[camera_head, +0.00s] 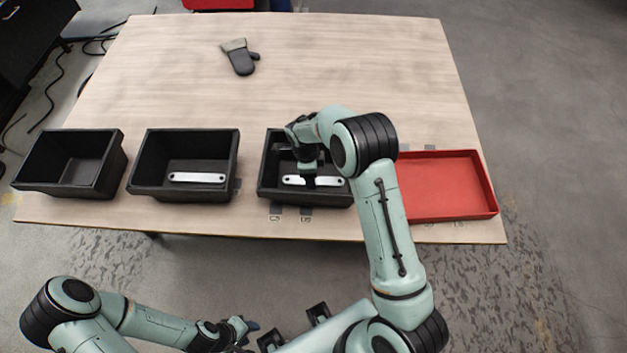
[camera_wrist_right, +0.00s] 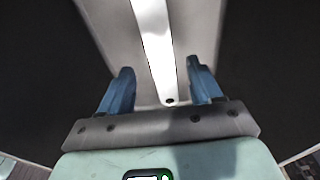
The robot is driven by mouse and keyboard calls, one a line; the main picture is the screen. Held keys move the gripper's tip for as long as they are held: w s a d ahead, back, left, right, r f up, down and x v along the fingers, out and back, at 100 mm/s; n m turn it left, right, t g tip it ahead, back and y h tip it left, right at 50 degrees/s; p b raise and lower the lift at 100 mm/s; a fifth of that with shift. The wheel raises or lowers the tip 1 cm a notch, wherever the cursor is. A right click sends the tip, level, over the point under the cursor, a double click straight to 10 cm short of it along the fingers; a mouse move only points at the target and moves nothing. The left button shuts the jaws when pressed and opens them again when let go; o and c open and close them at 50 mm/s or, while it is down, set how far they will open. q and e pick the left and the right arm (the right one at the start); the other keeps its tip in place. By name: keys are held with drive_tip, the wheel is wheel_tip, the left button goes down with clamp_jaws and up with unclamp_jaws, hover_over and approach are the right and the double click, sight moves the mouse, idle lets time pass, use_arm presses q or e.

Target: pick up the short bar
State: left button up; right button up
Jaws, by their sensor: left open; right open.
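A pale metal bar (camera_head: 293,180) with a hole at each end lies in the third black bin from the left, partly hidden by my right gripper (camera_head: 309,178). In the right wrist view this bar (camera_wrist_right: 157,50) runs between the two blue fingers of the open right gripper (camera_wrist_right: 160,85), which are apart from its sides. A second similar bar (camera_head: 197,177) lies flat in the middle black bin. The two look close in length, so I cannot tell surely which is the short one. My left gripper (camera_head: 246,328) is open and empty, low in front of the table.
The bars' bins are the middle bin (camera_head: 143,161) and the third bin (camera_head: 268,165). The left black bin (camera_head: 28,158) is empty. A red tray (camera_head: 450,195) stands empty at the right.

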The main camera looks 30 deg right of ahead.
sight(321, 182)
drive_tip(key=shift+d+f, duration=0.15)
drive_tip(key=shift+f, duration=1.35)
drive_tip(key=c, duration=1.2)
drive_tip(key=shift+r, duration=0.15)
